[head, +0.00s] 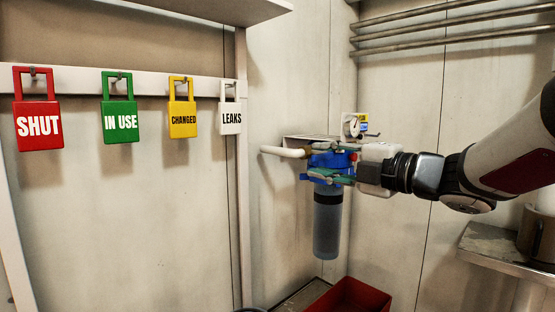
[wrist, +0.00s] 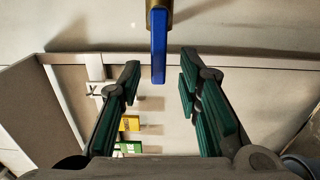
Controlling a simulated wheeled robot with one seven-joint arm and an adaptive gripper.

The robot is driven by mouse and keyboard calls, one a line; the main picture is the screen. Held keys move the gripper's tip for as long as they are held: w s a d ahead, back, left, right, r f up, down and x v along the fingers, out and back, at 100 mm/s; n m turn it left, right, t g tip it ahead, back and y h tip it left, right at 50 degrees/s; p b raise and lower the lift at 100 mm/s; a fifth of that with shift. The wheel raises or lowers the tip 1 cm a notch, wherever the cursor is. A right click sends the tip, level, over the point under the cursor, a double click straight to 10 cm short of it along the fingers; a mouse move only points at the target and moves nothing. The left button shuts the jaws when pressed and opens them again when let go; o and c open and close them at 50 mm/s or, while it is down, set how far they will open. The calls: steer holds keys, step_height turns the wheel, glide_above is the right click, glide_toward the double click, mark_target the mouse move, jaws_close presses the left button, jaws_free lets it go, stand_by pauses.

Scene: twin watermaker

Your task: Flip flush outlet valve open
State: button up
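The valve shows in the wrist view as a flat blue lever (wrist: 158,45) on a brass-coloured body (wrist: 158,12) at the top centre. The lever points down the picture, and its tip lies across the gap between my fingertips. My gripper (wrist: 160,74) is open, with one green-padded finger on each side of the lever and clear space beside both. In the head view, my gripper (head: 322,168) is beside the blue head of the filter housing (head: 327,225). The lever cannot be told apart from the blue filter head there.
A white pipe (head: 284,152) and a gauge (head: 352,126) are close to my gripper. Red, green, yellow and white tags hang on a rail (head: 75,84) at the left. A red bin (head: 352,298) stands below, and a metal table (head: 490,246) is at the right.

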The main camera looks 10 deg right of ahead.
steer(key=v, duration=1)
steer(key=shift+w, duration=0.1)
